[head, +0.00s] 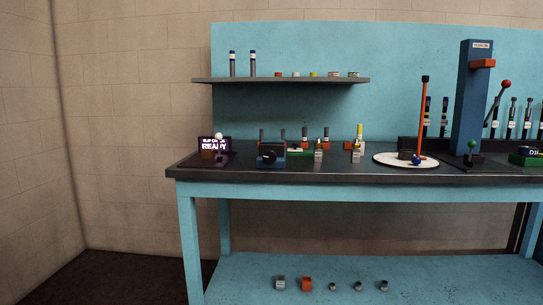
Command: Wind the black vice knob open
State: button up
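A small blue vice (272,163) stands on the dark bench top, left of the bench's middle. A round black knob (268,157) shows on its front face. The vice is too small in this view to tell how far its jaws are apart. My gripper is not in view.
The blue bench (350,190) has a purple "READY" sign (213,143) left of the vice, with a white-topped lever by it. Small fittings (318,150) and a white disc (382,160) stand to the right. A shelf (300,80) hangs above. The floor in front left is clear.

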aim_at(269, 157)
jog(key=u, duration=0.3)
jog(key=i, duration=1.05)
jog(key=u, duration=0.3)
